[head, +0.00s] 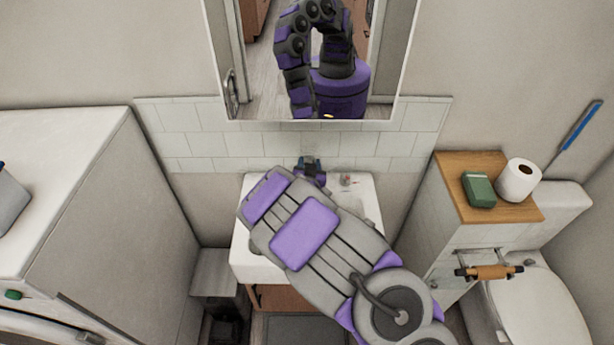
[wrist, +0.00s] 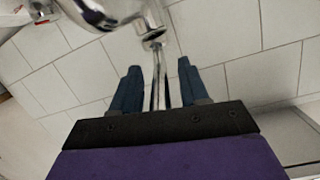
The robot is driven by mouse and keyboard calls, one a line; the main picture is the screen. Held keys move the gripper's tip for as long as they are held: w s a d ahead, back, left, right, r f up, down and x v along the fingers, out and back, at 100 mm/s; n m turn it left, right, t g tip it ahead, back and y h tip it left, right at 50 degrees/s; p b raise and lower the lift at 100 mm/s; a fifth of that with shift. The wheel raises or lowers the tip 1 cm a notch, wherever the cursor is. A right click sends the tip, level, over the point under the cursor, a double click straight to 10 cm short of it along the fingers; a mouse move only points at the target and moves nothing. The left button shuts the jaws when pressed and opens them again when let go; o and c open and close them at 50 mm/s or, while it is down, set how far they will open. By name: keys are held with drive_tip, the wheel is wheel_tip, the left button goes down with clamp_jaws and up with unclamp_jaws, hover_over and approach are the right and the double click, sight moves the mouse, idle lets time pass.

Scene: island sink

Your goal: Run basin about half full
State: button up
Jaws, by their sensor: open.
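The white basin (head: 258,270) is mounted against the tiled wall in the head view. My arm covers most of its bowl, so I cannot see the water level. My gripper (head: 311,165) is at the back of the basin, by the wall. In the wrist view my gripper (wrist: 158,85) is open, with its two blue fingers apart. A chrome faucet (wrist: 105,12) shows at the top of that view. Its thin chrome rod-like part (wrist: 158,70) lies between the fingers in the picture; I cannot tell whether they touch it. I see no running water.
A mirror (head: 232,60) above the basin reflects my arm. A washing machine or cabinet with a white top (head: 60,140) stands left. At right a wooden-topped ledge (head: 515,210) holds a green soap box (head: 479,190) and toilet roll (head: 520,180), beside the toilet (head: 540,305).

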drive_tip(key=p+v, duration=0.5)
drive_tip(key=v, duration=0.6)
drive_tip(key=shift+s+r, duration=0.25)
drive_tip(key=shift+s, duration=0.1)
drive_tip(key=shift+s+a+p, duration=0.1)
drive_tip(key=shift+a+p, duration=0.05)
drive_tip(key=shift+p, duration=0.35)
drive_tip(key=p+v, duration=0.5)
drive_tip(key=p, duration=0.3)
drive_tip(key=shift+f, duration=0.2)
